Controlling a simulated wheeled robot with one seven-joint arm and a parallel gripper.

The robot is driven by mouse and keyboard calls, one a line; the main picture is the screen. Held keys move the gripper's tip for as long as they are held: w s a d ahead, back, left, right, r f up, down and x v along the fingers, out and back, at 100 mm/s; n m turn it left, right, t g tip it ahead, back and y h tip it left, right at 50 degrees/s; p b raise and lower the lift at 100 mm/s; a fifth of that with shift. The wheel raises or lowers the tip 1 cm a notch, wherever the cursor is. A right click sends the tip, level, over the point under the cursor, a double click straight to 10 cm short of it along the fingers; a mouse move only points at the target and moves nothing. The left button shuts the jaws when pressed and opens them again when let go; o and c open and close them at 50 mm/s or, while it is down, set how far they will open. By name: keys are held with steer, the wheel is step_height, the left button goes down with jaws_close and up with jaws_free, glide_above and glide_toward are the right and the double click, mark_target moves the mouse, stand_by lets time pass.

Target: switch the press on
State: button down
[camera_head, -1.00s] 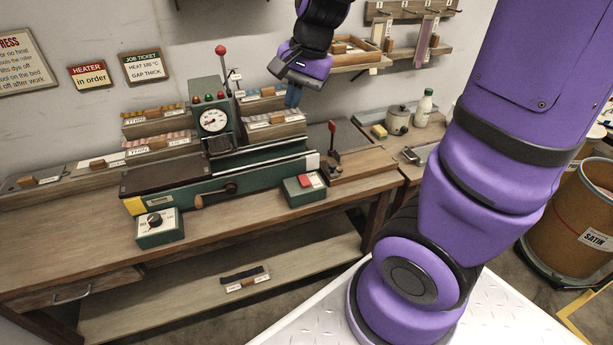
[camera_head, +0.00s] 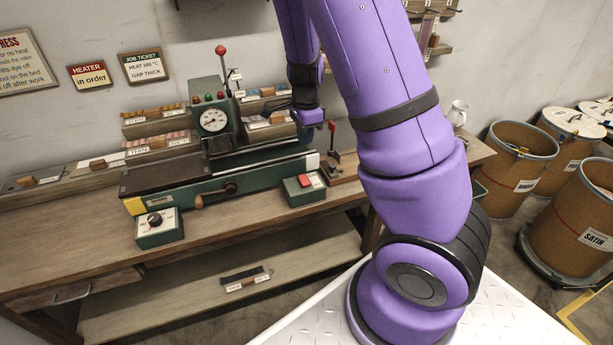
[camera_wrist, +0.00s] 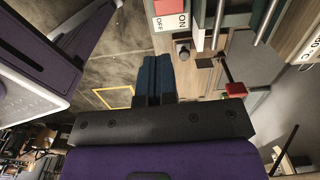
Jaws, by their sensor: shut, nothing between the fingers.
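The press (camera_head: 215,150) is a green machine with a gauge, small lamps and a tall red-knobbed lever, standing on the wooden bench. A small green switch box (camera_head: 292,194) with a red rocker (camera_head: 305,181) sits at its front right. In the wrist view the red rocker (camera_wrist: 163,7) shows at the top edge, beside ON and OFF labels. My gripper (camera_head: 306,134) is above and behind the switch box in the head view, pointing down and apart from it. In the wrist view its blue fingers (camera_wrist: 154,72) are together and empty.
A red-topped lever (camera_head: 331,140) stands close right of my gripper; its red knob also shows in the wrist view (camera_wrist: 236,90). A green dial box (camera_head: 158,230) is at the bench's front left. Drums (camera_head: 518,155) stand on the right. The bench front between the two boxes is mostly clear.

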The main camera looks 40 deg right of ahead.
mark_target(305, 179)
steer(key=shift+d+f, duration=0.25)
steer(key=shift+f, duration=0.1)
step_height(305, 179, down, 14)
stand_by(0.7)
steer(key=shift+f, duration=0.1)
stand_by(0.3)
stand_by(0.4)
steer(key=shift+w+d+r, duration=0.15)
steer(key=shift+w+r, duration=0.15)
steer(key=shift+w, duration=0.4)
steer(key=shift+r, duration=0.1)
